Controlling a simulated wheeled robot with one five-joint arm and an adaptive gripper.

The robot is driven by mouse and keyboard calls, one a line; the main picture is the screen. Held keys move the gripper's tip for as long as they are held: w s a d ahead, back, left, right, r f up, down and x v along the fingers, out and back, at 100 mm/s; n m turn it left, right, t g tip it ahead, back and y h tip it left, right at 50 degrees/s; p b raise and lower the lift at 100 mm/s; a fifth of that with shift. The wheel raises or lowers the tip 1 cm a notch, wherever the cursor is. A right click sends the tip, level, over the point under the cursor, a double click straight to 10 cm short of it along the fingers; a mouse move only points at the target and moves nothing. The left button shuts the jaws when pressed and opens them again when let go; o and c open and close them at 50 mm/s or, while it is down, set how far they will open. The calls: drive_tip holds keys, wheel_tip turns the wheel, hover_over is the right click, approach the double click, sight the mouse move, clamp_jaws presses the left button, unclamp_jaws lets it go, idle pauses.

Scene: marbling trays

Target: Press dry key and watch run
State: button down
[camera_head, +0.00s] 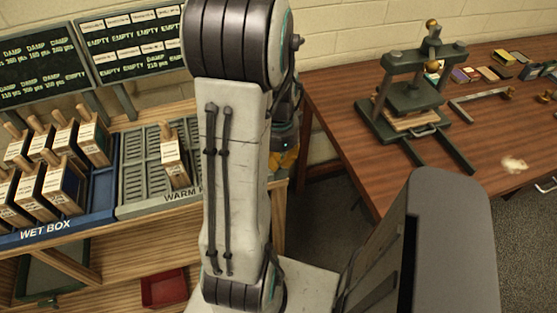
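No dry key can be made out; my arm covers the middle of the view. The warm rack (132,187), grey with slots and marked "WARM", stands left of my arm, its right part hidden. One labelled wooden-handled block (174,160) stands upright in it. Two dark display boards stand behind. The left board (38,66) reads "DAMP" with page counts and "EMPTY"; the right board (130,42) reads mostly "EMPTY", with one "DAMP" entry.
The blue wet box (46,236) at left holds several labelled blocks. A red tray (163,288) sits on a lower shelf. At right, a wooden table (340,95) bears a dark press (411,100) and small items. Grey floor (385,178) shows between the benches.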

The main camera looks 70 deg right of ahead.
sight(279, 168)
drive_tip(key=shift+a+f+b, duration=0.1)
drive_tip(key=shift+f+b, duration=0.25)
drive_tip(key=shift+f, duration=0.35)
drive_tip(key=shift+r, duration=0.1)
drive_tip(key=shift+r+p, duration=0.4)
drive_tip(key=shift+p, duration=0.15)
wheel_tip(279, 168, up, 14)
drive_tip(key=p, duration=0.2)
drive_tip(key=shift+f, duration=0.25)
